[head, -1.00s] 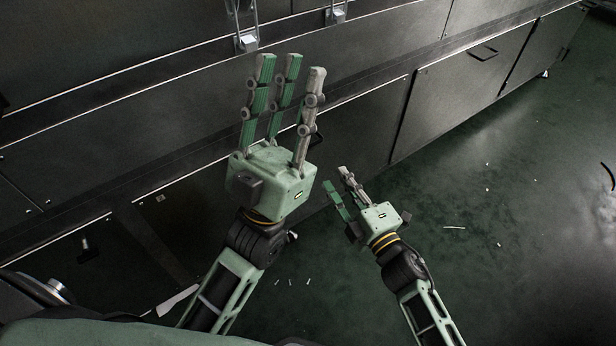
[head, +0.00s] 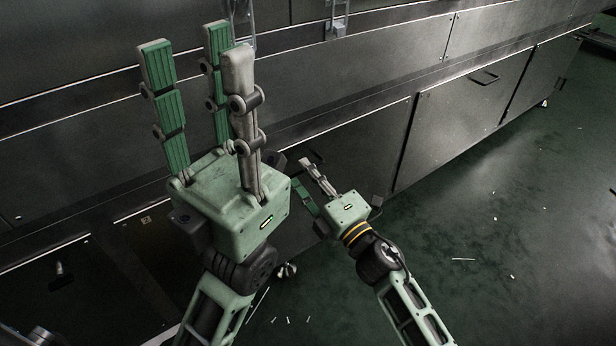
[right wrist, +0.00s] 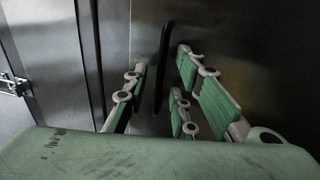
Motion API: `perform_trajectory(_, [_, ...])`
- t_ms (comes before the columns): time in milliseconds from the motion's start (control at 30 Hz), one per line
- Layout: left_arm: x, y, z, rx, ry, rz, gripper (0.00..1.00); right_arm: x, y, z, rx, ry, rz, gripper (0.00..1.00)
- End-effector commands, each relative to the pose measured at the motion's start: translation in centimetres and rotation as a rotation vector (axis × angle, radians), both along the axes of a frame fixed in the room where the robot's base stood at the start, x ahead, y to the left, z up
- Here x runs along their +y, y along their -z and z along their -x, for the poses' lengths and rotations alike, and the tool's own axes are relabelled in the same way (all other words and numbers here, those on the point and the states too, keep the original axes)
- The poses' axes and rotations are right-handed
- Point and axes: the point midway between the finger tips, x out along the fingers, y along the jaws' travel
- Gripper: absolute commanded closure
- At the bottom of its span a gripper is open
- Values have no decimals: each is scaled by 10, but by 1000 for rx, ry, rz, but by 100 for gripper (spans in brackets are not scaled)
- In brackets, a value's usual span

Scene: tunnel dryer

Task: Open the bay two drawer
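A grey drawer front (head: 370,150) is in the low row of the long metal housing and looks closed. Its dark bar handle (head: 312,157) is partly hidden behind my grippers in the head view. In the right wrist view the handle (right wrist: 162,65) is upright between the spread fingers, apart from them as far as I can tell. My right gripper (head: 303,173) is open and close to this handle. My left gripper (head: 196,50) is open and empty, nearer the camera, with its fingers pointing up. I cannot read any bay number.
Another front (head: 465,110) with a handle (head: 484,78) lies to the right. A ledge runs above the row, with metal latches (head: 337,27) higher up. The green floor (head: 500,230) at right is open, with small white scraps. A latch shows at left in the wrist view (right wrist: 12,86).

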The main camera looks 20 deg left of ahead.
Motion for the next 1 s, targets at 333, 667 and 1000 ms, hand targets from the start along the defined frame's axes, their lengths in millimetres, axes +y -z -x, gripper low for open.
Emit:
perform_trajectory(333, [0, -1, 0, -2, 0, 0, 72, 0, 0, 0, 0, 0, 0, 88])
perform_trajectory(667, [0, -1, 0, -2, 0, 1, 72, 0, 0, 0, 1, 0, -1, 100])
perform_trajectory(1000, [0, 0, 0, 0, 0, 0, 72, 0, 0, 0, 0, 0, 0, 100])
